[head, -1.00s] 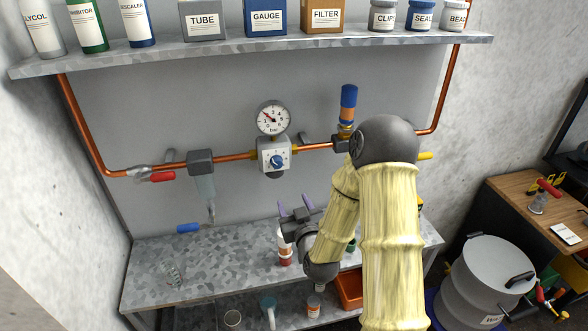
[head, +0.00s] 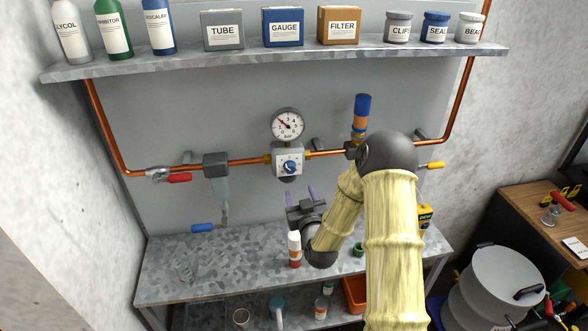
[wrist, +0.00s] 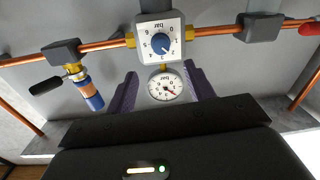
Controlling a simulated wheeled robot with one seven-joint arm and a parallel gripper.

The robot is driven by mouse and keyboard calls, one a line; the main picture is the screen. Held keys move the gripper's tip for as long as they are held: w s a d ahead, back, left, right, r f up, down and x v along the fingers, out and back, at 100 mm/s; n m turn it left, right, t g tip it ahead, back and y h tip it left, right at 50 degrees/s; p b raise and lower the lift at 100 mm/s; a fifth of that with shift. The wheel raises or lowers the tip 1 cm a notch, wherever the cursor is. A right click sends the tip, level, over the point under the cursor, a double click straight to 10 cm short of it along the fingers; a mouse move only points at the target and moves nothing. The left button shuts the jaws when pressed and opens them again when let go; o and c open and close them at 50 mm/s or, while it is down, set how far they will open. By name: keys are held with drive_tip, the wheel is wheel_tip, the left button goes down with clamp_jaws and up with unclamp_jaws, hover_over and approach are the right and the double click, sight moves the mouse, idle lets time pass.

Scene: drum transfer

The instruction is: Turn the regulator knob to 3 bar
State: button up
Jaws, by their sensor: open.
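The regulator (head: 278,158) is a white box on the copper pipe with a blue knob (head: 290,167) on its face. The round gauge (head: 288,125) stands above it; its red needle points up and left, seemingly between 1 and 2. In the wrist view the regulator appears inverted: the knob (wrist: 161,44) lies above the gauge (wrist: 166,88), with a numbered dial around it. My gripper (head: 301,195) is open and empty, its purple fingers pointing up, below and slightly right of the knob. In the wrist view its fingers (wrist: 159,72) stand apart on both sides of the gauge, without visible contact.
A blue-orange cylinder (head: 361,115) stands right of the regulator. A white-red bottle (head: 294,250) stands on the bench (head: 215,260) beside my gripper. A shelf (head: 200,63) runs above.

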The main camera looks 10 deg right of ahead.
sight(292, 171)
drive_tip(key=w+p, duration=0.1)
drive_tip(key=w, duration=0.2)
drive_tip(key=w+p, duration=0.1)
drive_tip(key=w, duration=0.3)
drive_tip(key=w+p, duration=0.2)
drive_tip(key=w, duration=0.2)
drive_tip(key=shift+w+a, duration=0.2)
drive_tip(key=shift+a, duration=0.05)
drive_tip(key=c, duration=0.9)
drive_tip(key=shift+d, duration=0.3)
drive_tip(key=shift+c, duration=0.3)
drive_tip(key=shift+a+f, duration=0.1)
drive_tip(key=shift+a, duration=0.25)
drive_tip(key=shift+d, duration=0.1)
